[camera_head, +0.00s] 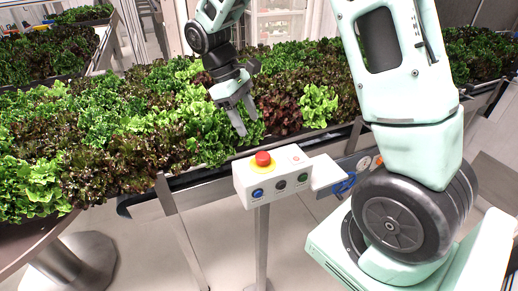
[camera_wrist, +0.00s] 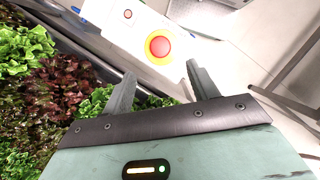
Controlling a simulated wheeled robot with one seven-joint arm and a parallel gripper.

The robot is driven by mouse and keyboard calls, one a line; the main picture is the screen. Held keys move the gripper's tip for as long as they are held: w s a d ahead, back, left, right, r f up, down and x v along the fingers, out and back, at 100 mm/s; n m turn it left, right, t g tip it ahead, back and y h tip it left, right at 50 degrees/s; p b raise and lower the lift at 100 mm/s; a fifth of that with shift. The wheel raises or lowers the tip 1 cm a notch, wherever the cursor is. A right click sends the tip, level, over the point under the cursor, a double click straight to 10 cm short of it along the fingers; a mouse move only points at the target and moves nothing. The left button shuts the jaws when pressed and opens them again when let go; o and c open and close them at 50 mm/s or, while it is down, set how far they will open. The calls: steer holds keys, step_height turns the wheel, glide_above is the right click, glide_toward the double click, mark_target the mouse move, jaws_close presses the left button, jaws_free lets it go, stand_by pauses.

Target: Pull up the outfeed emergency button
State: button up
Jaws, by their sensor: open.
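The red emergency button (camera_head: 263,158) sits on a yellow ring on top of a white control box (camera_head: 242,186) mounted on a post. The button also shows in the wrist view (camera_wrist: 159,46), just beyond the fingertips and roughly between them. My gripper (camera_head: 246,118) is open and empty, above the lettuce edge, a little behind and left of the box in the head view. Its two fingers show in the wrist view (camera_wrist: 160,75), apart from the button. Whether the button is pressed in or up, I cannot tell.
Lettuce (camera_head: 150,100) fills the long conveyor (camera_head: 190,178) behind the box. Blue, black and green buttons (camera_head: 303,177) line the box's front face. A white plate (camera_head: 326,172) adjoins its right side.

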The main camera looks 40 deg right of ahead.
mark_target(263, 155)
steer(key=p+x, duration=0.1)
steer(key=x, duration=0.9)
steer(key=shift+f+p, duration=0.15)
steer(key=shift+p, duration=0.2)
